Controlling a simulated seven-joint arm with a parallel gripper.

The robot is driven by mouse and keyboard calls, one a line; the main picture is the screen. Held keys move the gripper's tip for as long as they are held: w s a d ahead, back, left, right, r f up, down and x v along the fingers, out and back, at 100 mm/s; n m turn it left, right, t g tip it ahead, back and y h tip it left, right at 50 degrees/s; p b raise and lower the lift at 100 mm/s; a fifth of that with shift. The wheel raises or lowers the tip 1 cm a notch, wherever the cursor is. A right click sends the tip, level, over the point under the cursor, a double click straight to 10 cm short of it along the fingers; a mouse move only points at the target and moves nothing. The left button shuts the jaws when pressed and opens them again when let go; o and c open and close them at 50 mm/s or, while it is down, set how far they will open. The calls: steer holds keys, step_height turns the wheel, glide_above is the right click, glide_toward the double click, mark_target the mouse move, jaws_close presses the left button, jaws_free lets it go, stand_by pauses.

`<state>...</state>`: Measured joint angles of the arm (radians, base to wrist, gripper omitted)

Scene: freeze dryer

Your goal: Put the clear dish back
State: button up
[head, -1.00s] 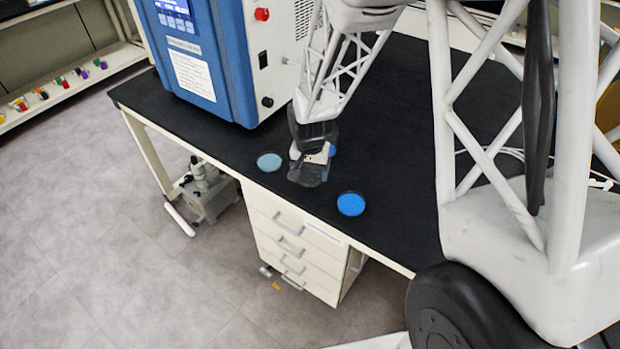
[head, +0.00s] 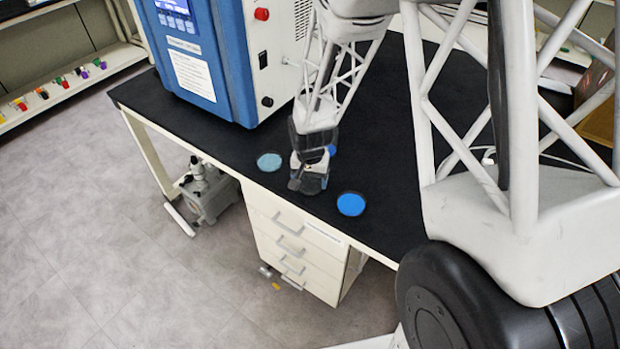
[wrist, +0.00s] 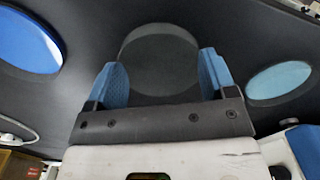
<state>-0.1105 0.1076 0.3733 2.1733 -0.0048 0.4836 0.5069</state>
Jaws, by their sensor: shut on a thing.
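The clear dish (wrist: 160,50) shows as a dark, see-through disc in the wrist view. My gripper (wrist: 161,74) has its two blue fingers on either side of the dish and is shut on it. In the head view my gripper (head: 311,178) is low over the black bench near its front edge, between two dishes. The dish is hard to make out there, and I cannot tell whether it touches the bench.
A pale teal dish (head: 270,161) lies left of my gripper and a bright blue dish (head: 351,204) lies right of it. A blue piece (head: 333,150) shows partly behind my gripper. The blue freeze dryer (head: 205,60) stands at the back left of the black bench (head: 385,150).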

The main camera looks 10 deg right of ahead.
mark_target(310, 184)
steer(key=shift+f, duration=0.1)
steer(key=o, duration=0.9)
steer(key=shift+c, duration=0.2)
step_height(310, 184, up, 12)
stand_by(0.4)
stand_by(0.6)
